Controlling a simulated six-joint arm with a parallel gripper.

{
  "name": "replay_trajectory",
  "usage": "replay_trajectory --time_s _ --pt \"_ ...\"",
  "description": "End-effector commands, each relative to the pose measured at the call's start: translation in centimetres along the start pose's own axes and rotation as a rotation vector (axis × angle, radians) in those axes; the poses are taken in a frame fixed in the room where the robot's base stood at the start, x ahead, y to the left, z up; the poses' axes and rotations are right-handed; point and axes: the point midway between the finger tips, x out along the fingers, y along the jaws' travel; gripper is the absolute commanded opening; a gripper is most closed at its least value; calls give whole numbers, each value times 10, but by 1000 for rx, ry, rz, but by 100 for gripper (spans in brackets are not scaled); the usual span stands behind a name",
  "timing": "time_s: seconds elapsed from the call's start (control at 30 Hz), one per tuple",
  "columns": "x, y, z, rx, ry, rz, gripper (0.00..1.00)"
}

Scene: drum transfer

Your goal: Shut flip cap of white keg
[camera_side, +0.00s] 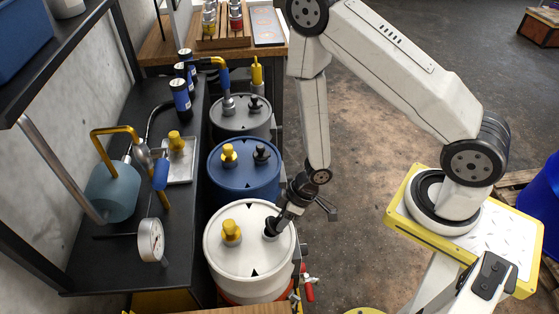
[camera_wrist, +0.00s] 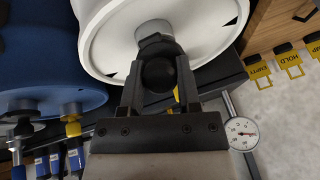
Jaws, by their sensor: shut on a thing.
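The white keg (camera_side: 253,262) stands nearest in the row of drums, with a yellow fitting (camera_side: 231,233) on the left of its lid. My gripper (camera_side: 275,223) is tilted down at the right of the lid, over the keg's flip cap. In the wrist view my gripper (camera_wrist: 158,82) is shut on the round black flip cap (camera_wrist: 158,74), which sits between its fingers. A grey neck (camera_wrist: 154,29) shows beside the cap, against the white lid (camera_wrist: 205,35). The fingers hide the cap's sides, and I cannot tell its hinge angle.
A blue drum (camera_side: 243,185) and a grey drum (camera_side: 240,122) stand behind the white keg, with fittings upright on their lids. A black shelf (camera_side: 115,255) at the left holds a dial gauge (camera_side: 151,240). Red-handled valves (camera_side: 308,291) are beside the keg. Open floor lies to the right.

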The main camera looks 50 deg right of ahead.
Motion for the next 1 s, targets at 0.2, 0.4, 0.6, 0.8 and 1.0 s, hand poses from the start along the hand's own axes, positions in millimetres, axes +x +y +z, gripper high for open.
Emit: replay_trajectory --time_s 0.2,0.4,0.6,0.8,1.0 --pt "2 -2 -4 5 -85 24 0" --pt "4 -2 -6 12 -144 42 0" --pt "5 -2 -8 18 -197 58 0" --pt "6 -3 -9 24 -238 70 0" --pt "7 -3 -10 27 -263 78 0"
